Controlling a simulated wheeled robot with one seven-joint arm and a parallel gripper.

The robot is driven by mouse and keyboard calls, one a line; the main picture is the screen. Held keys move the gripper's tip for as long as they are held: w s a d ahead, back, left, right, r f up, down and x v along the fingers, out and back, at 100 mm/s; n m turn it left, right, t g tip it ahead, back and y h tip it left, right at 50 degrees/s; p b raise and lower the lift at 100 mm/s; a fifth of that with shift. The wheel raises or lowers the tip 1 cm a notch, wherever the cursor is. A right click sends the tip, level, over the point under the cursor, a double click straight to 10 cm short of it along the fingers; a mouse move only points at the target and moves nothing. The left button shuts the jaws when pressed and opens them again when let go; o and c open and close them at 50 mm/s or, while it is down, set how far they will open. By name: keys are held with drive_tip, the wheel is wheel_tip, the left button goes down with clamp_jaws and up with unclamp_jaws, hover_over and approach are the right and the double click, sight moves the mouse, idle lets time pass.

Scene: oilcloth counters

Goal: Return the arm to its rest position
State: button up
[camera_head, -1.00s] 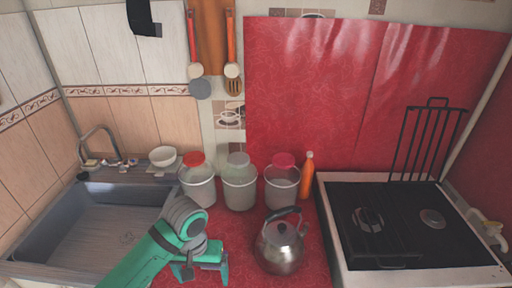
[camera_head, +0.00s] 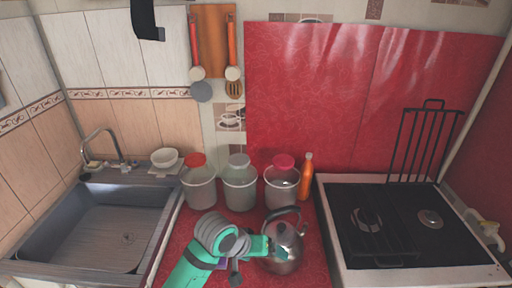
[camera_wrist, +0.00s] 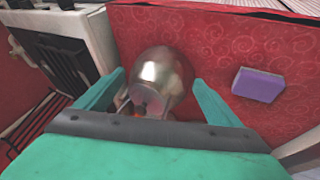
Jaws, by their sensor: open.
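My green and grey arm reaches in from the bottom of the head view, with my gripper (camera_head: 268,247) in front of the metal kettle (camera_head: 286,250). In the wrist view my gripper (camera_wrist: 160,90) is open, with its two green fingers spread apart. The kettle (camera_wrist: 160,80) shows between and beyond the fingers there. I cannot tell whether the fingers touch it. The kettle stands upright on the red counter (camera_head: 186,232).
Three lidded buckets (camera_head: 240,190) and an orange bottle (camera_head: 306,177) stand behind the kettle. A stove (camera_head: 390,225) is at right and a sink (camera_head: 100,235) at left. A purple sponge (camera_wrist: 257,85) lies on the red counter in the wrist view.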

drive_tip(key=w+d+r+n+t+h, duration=0.1)
drive_tip(key=d+r+n+t+h, duration=0.15)
drive_tip(key=d+t, duration=0.4)
drive_tip(key=w+d+r+n+t+h, duration=0.2)
drive_tip(key=d+r+t+h, duration=0.1)
drive_tip(key=d, duration=0.6)
drive_tip(key=s+a+f+n+t+y, duration=0.1)
drive_tip(key=s+a+f+n+y, duration=0.1)
drive_tip(key=s+a+f+y, duration=0.45)
drive_tip(key=s+a+f+n+t+y, duration=0.25)
drive_tip(key=s+f, duration=0.45)
drive_tip(key=s, duration=0.5)
drive_tip(key=s+a+m, duration=0.3)
drive_tip(key=s+a, duration=0.1)
drive_tip(key=s, duration=0.6)
drive_tip(key=s+a+m+g+y, duration=0.1)
drive_tip(key=s+a+m, duration=0.3)
drive_tip(key=s, duration=0.5)
drive_tip(key=shift+s+a+r+g, duration=0.2)
drive_tip(key=shift+s+g, duration=0.1)
drive_tip(key=shift+s, duration=0.1)
drive_tip(key=shift+y, duration=0.25)
drive_tip(key=shift+c, duration=0.7)
